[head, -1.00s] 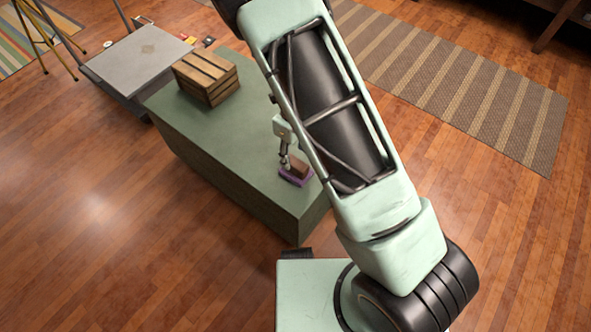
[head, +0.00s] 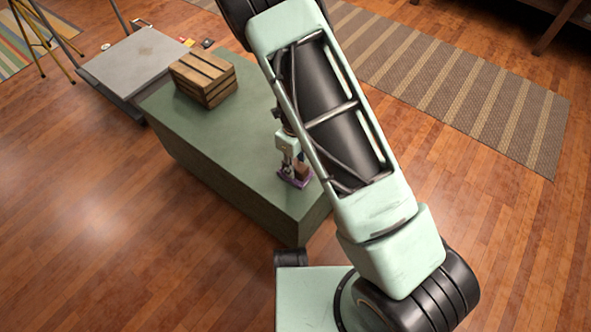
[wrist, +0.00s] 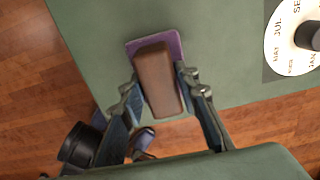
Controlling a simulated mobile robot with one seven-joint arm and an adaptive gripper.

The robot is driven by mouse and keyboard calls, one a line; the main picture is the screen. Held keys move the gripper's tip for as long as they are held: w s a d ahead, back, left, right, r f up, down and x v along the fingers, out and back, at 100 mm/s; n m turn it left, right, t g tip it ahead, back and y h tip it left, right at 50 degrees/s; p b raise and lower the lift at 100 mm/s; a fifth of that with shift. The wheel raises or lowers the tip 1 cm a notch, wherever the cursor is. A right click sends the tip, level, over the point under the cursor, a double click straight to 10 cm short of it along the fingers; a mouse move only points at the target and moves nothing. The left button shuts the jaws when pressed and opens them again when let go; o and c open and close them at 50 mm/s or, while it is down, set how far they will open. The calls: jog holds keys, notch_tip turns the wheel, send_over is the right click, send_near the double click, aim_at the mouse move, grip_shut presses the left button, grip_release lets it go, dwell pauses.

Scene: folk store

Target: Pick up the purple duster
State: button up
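The purple duster shows in the wrist view as a purple pad (wrist: 168,42) with a brown block-shaped handle (wrist: 158,80) on top. It lies on the green chest or counter near its edge. In the head view the duster (head: 293,180) is small and partly hidden by my gripper (head: 288,165). In the wrist view the fingers of my gripper (wrist: 159,88) are spread, one on each side of the brown handle. The right finger is very close to the handle; I cannot tell whether it touches.
A wooden crate (head: 204,78) stands farther back on the green counter (head: 220,135). A round white dial with month letters (wrist: 292,38) is at the right in the wrist view. A grey platform (head: 135,62) stands beyond the counter. A striped rug (head: 450,85) lies on the right floor.

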aim_at(295, 163)
grip_shut()
jog(key=shift+r, duration=0.1)
jog(key=shift+r+p, duration=0.4)
jog(key=shift+r, duration=0.1)
notch_tip(295, 163, up, 2)
jog(key=shift+r+p, duration=0.15)
jog(key=shift+p, duration=0.65)
jog(key=s+d+r+p, duration=0.4)
jog(key=s+r, duration=0.5)
jog(key=s, duration=0.4)
jog(key=shift+s+r, duration=0.25)
